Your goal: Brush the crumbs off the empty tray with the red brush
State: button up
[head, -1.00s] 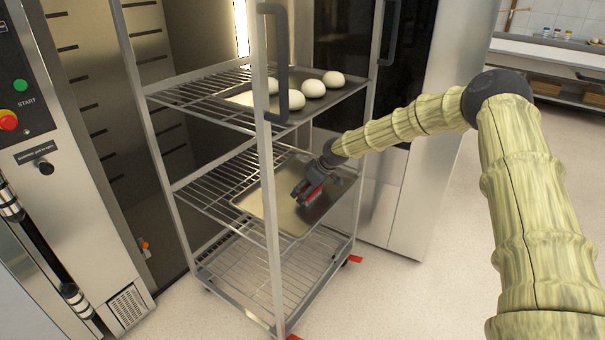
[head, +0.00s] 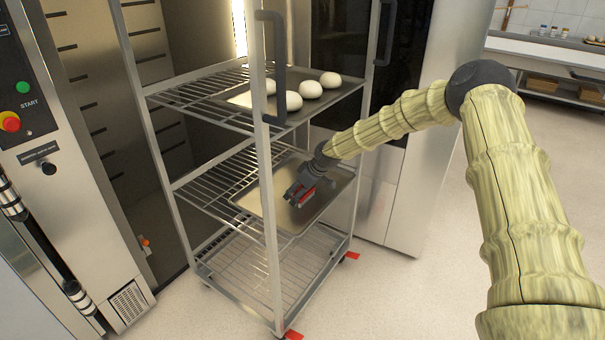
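The empty metal tray (head: 282,219) lies on the middle shelf of the wheeled rack, partly hidden by the rack's front post. My gripper (head: 297,194) is low over the middle of this tray, tilted downward. It is shut on the red brush (head: 307,195), of which only small red parts show between and beside the dark fingers. The brush is at or just above the tray surface; I cannot tell whether its bristles touch. No crumbs can be made out at this size.
The rack (head: 268,200) stands before an open oven cavity, its posts close around my arm. A tray (head: 240,98) with several white dough balls (head: 310,90) sits on the upper shelf. The bottom shelf (head: 260,270) is bare. A control panel (head: 22,90) is at left. Floor at right is clear.

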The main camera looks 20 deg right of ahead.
notch_tip(320, 180, up, 2)
jog(key=shift+w+d+r, duration=0.1)
jog(key=shift+w+r, duration=0.05)
jog(key=shift+r, duration=0.1)
jog(key=shift+r+p, duration=1.75)
jog(key=shift+r, duration=1.05)
jog(key=shift+f, duration=0.1)
